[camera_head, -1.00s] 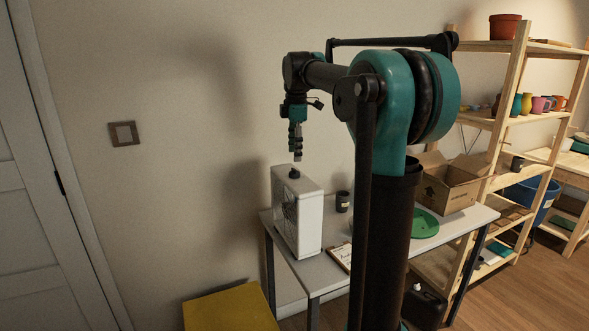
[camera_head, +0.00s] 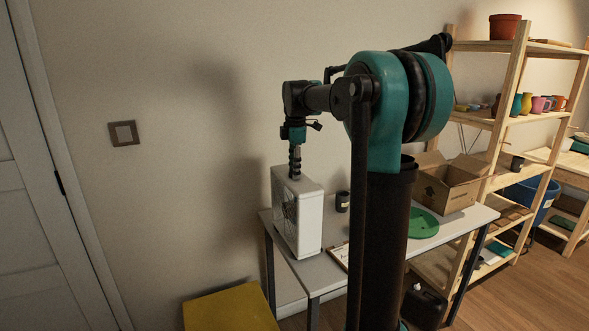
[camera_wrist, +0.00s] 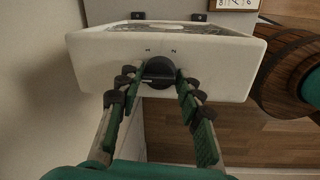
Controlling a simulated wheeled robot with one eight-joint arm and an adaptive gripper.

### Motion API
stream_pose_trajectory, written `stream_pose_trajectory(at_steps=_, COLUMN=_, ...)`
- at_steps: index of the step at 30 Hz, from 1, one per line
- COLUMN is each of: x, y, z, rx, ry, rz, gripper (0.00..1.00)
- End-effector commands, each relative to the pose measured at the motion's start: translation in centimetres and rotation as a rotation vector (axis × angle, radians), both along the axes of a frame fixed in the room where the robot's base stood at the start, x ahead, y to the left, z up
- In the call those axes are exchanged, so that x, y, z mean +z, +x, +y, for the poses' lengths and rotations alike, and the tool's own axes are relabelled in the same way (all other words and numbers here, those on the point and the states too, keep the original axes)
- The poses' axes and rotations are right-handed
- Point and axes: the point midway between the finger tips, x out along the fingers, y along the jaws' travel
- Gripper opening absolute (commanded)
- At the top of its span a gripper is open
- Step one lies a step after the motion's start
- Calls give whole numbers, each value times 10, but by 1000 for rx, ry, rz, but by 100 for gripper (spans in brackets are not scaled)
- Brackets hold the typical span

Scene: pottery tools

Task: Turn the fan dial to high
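The fan (camera_head: 310,222) is a white box standing upright at the left end of the grey table. Its top face shows in the wrist view (camera_wrist: 90,67). In the head view my gripper (camera_head: 295,174) points straight down at the fan's top and hides the dial. In the wrist view my gripper (camera_wrist: 157,80) has its two green-and-black fingers apart, one on each side of the dial. Narrow gaps seem to remain between fingertips and dial; contact is unclear.
A wooden shelf (camera_head: 500,125) stands at right. A yellow object (camera_head: 232,308) is in front, and the wall is close behind.

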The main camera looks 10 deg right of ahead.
Motion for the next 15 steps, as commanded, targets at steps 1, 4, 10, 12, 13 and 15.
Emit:
stream_pose_trajectory(at_steps=1, x=0, y=0, z=0, rx=0, ry=0, rz=0, gripper=27)
stream_pose_trajectory(at_steps=4, x=0, y=0, z=0, rx=0, ry=0, rz=1, gripper=14)
stream_pose_trajectory(at_steps=10, x=0, y=-1, z=0, rx=-3, ry=0, rz=1, gripper=5)
stream_pose_trajectory(at_steps=12, x=0, y=-1, z=0, rx=-11, ry=0, rz=2, gripper=5)
stream_pose_trajectory(at_steps=13, x=0, y=-1, z=0, rx=-17, ry=0, rz=2, gripper=5)
stream_pose_trajectory(at_steps=15, x=0, y=-1, z=0, rx=-35, ry=0, rz=2, gripper=5)
